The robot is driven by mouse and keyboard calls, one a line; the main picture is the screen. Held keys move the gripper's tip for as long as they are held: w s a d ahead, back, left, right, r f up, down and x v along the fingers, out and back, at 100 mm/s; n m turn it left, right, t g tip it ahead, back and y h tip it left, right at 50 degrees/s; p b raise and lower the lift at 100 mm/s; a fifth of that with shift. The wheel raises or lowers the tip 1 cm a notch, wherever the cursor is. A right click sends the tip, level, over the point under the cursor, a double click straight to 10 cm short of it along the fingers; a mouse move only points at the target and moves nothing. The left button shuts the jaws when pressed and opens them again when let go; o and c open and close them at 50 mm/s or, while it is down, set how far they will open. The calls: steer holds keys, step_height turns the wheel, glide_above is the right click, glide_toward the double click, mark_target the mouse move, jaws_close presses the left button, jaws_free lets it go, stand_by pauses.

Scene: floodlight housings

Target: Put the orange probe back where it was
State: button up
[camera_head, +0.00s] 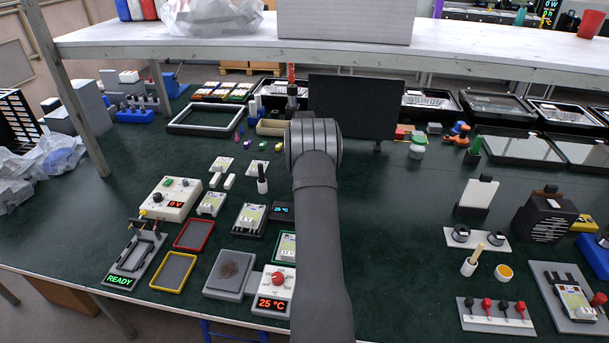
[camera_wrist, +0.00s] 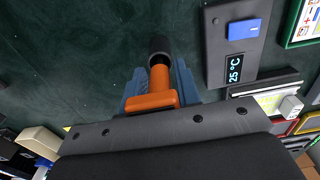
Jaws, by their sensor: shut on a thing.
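The orange probe (camera_wrist: 158,82) is in the wrist view, between the blue fingers of my gripper (camera_wrist: 160,86). My gripper is shut on it. The far end of the probe meets a dark cylinder (camera_wrist: 160,48); I cannot tell whether this is part of the probe or a separate thing. A dark box (camera_wrist: 236,60) with a blue patch and a 25 °C display lies to the right of the fingers. A dark 25 °C display box (camera_head: 283,212) also shows in the head view. There, my arm hides the gripper and the probe.
A tester with a red knob (camera_head: 276,290) and a grey plate (camera_head: 230,274) stand at the front. Red (camera_head: 208,236) and yellow (camera_head: 190,275) trays lie to the left. A black panel (camera_head: 354,107) stands behind my arm.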

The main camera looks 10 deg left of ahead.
steer(key=o, duration=1.1)
steer(key=shift+c, duration=0.2)
step_height(320, 180, up, 12)
steer(key=shift+r, duration=0.15)
step_height(320, 180, down, 12)
steer(key=shift+f, duration=0.15)
step_height(320, 180, up, 2)
steer(key=shift+r, duration=1.1)
